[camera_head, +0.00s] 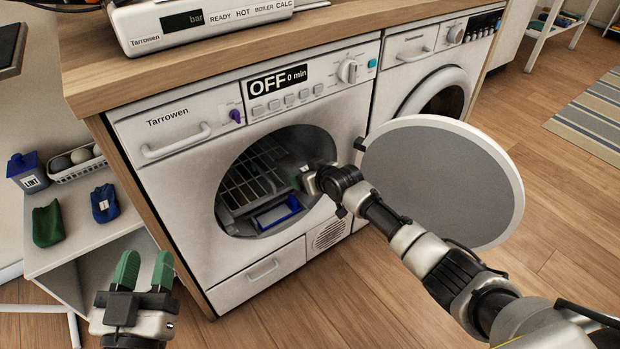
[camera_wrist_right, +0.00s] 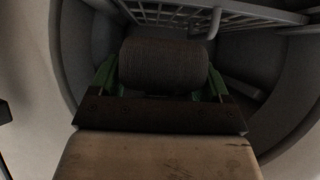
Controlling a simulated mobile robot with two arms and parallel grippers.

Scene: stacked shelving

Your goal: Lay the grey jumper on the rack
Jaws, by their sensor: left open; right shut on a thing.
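A rolled dark grey bundle, seemingly the grey jumper (camera_wrist_right: 163,65), sits between the green fingers of my right gripper (camera_wrist_right: 162,76) in the right wrist view. In the head view the right gripper (camera_head: 302,190) reaches through the dryer's round opening, its fingers mostly hidden. The wire rack (camera_head: 248,178) is inside the drum, left of the gripper; its bars (camera_wrist_right: 180,14) cross the top of the right wrist view, beyond the roll. I cannot tell whether roll and rack touch. My left gripper (camera_head: 145,268) is open and empty at the lower left, outside the dryer.
The dryer (camera_head: 190,165) has its round door (camera_head: 440,185) swung open to the right, beside my right arm. A blue-framed part (camera_head: 278,215) lies low in the opening. A white side shelf (camera_head: 85,240) holds green and blue items, a lint box and a basket.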

